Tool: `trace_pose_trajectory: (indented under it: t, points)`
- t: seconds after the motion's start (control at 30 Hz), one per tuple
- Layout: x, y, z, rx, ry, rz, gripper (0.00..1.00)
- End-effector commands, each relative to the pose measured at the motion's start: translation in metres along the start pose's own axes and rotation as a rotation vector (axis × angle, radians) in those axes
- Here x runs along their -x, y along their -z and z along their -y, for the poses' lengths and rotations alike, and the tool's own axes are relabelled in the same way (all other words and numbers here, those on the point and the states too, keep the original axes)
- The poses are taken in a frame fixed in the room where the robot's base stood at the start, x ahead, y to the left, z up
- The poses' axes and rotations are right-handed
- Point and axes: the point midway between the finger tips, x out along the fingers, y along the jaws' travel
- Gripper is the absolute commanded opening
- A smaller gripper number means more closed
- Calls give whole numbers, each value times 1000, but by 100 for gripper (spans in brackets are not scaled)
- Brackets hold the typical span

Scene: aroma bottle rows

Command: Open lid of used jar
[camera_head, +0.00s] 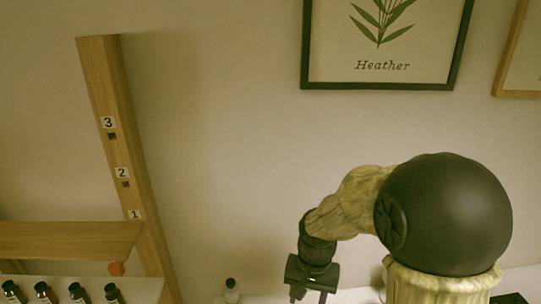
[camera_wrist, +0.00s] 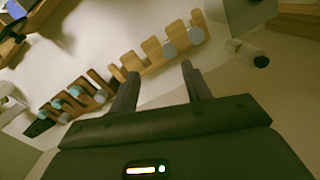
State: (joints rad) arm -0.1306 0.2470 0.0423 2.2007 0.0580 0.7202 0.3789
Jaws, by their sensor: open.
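My gripper (camera_head: 308,293) hangs at the bottom of the head view, pointing down. In the wrist view its two dark fingers (camera_wrist: 161,72) stand apart with nothing between them. I cannot make out a used jar or its lid for certain in either view. A small pale bottle with a dark cap (camera_head: 231,291) stands to the left of the gripper, cut by the lower edge. A white bottle with a dark end (camera_wrist: 247,53) shows right of the fingers in the wrist view.
Wooden holders (camera_wrist: 160,52) with round pale pieces run beyond the fingers. At left, a wooden post (camera_head: 122,160) numbered 1 to 3 carries a wooden shelf (camera_head: 65,240). Several dark-capped bottles (camera_head: 77,293) stand below it. A framed Heather picture (camera_head: 383,86) hangs on the wall.

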Motion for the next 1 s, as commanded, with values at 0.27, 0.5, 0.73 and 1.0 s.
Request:
trace_pose_trajectory:
  t: [0.27, 0.5, 0.73, 1.0]
  points:
    - [-14, -33, -72, 203, -1, -224, 48]
    - [-15, -41, -83, 258, -11, -272, 48]
    - [-15, -41, -82, 256, -10, -270, 48]
    - [-13, -38, -76, 252, -7, -265, 48]
